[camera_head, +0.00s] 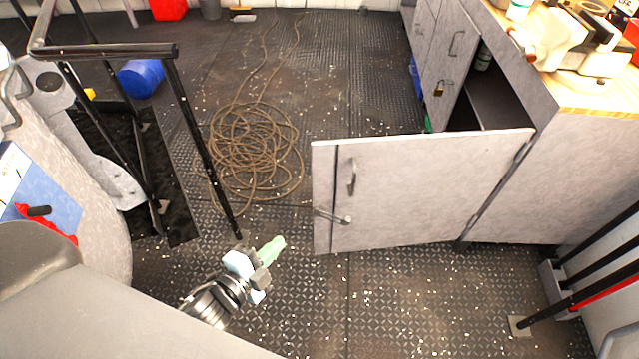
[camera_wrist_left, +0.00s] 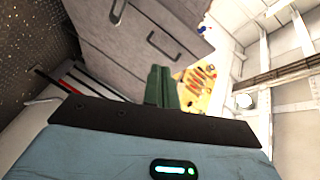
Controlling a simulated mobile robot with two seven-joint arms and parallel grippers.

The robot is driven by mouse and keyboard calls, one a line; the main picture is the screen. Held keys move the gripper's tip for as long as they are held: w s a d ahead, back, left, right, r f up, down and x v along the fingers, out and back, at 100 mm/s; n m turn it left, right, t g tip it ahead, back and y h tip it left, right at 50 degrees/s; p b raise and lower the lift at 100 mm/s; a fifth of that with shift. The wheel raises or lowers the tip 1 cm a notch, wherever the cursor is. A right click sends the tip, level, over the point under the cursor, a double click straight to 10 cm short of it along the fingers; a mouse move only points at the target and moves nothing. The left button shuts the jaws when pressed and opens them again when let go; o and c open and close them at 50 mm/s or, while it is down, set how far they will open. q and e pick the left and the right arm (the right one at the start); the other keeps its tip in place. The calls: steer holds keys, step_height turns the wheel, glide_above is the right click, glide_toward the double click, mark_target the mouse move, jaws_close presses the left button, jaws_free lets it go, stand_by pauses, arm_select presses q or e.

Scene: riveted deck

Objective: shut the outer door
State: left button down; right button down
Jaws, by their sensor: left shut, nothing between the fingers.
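The outer door (camera_head: 430,192), a pale grey cabinet panel, stands swung wide open from the cabinet (camera_head: 560,170) on the right. It has a bar handle (camera_head: 352,176) and a latch (camera_head: 332,216) near its free left edge. The cabinet's dark interior (camera_head: 497,98) shows behind its top edge. My left gripper (camera_head: 272,250) is low in front, left of the door's free edge and apart from it. Its green fingers are together and empty, as the left wrist view (camera_wrist_left: 161,88) also shows. Grey panels with handles (camera_wrist_left: 165,45) lie beyond the fingers there. My right gripper is not in view.
A tangled brown rope (camera_head: 248,150) lies on the deck behind my left gripper. A black railing (camera_head: 195,140) stands left. A wooden worktop (camera_head: 590,92) with tools tops the cabinet. Black and red bars (camera_head: 590,285) stand lower right. The deck (camera_head: 400,300) before the door is clear.

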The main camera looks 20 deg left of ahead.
arm_select(q)
steer(key=w+r+m+t+h+b, duration=0.2)
steer(key=w+m+b, duration=0.1)
steer(key=w+m, duration=0.25)
glide_toward(325, 164)
steer(key=d+x, duration=0.1)
steer(key=x, duration=0.4)
steer(key=shift+w+a, duration=0.25)
steer(key=shift+w, duration=0.1)
steer(key=shift+w+a, duration=0.1)
steer(key=shift+a, duration=0.05)
